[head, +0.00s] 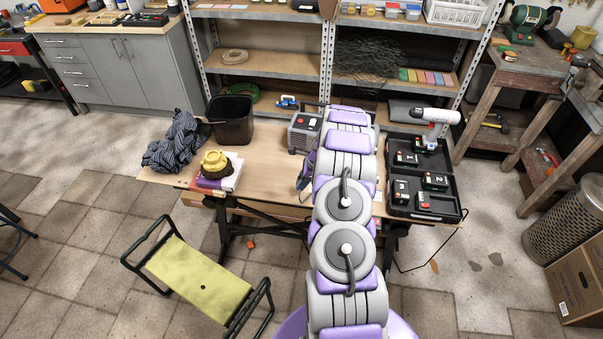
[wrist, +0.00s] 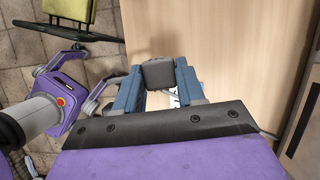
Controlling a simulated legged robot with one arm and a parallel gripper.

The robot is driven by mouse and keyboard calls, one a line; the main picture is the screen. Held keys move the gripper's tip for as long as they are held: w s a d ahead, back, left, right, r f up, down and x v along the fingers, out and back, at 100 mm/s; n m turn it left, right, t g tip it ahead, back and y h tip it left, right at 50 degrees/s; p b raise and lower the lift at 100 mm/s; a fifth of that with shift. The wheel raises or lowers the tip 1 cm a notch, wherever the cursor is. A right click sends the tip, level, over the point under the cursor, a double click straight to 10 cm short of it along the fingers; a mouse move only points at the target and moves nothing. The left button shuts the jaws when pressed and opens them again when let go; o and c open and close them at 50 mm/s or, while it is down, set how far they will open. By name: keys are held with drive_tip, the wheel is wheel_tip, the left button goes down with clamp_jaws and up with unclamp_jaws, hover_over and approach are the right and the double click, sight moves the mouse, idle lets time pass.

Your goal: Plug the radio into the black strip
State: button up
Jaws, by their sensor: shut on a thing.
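My gripper (wrist: 160,68) has blue fingers shut on a dark grey, block-shaped plug (wrist: 158,75) in the wrist view. Pale wooden tabletop shows beneath and beyond it. A grey boxy device (head: 303,133), which looks like the radio, stands on the workbench (head: 265,160), partly behind my arm. I cannot make out the black strip in either view; my arm covers the middle of the bench. Whether the plug touches the table is unclear.
A black bin (head: 232,122), a striped cloth (head: 175,142) and books (head: 222,175) with a yellow object occupy the bench's left. An open black case (head: 440,195) with batteries lies right, by a white drill (head: 432,117). A green kneeler (head: 198,280) stands on the floor in front.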

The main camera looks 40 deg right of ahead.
drive_tip(key=s+a+r+p, duration=0.1)
drive_tip(key=s+a+p, duration=0.1)
drive_tip(key=s+a, duration=0.4)
drive_tip(key=s, duration=0.3)
drive_tip(key=shift+a, duration=0.1)
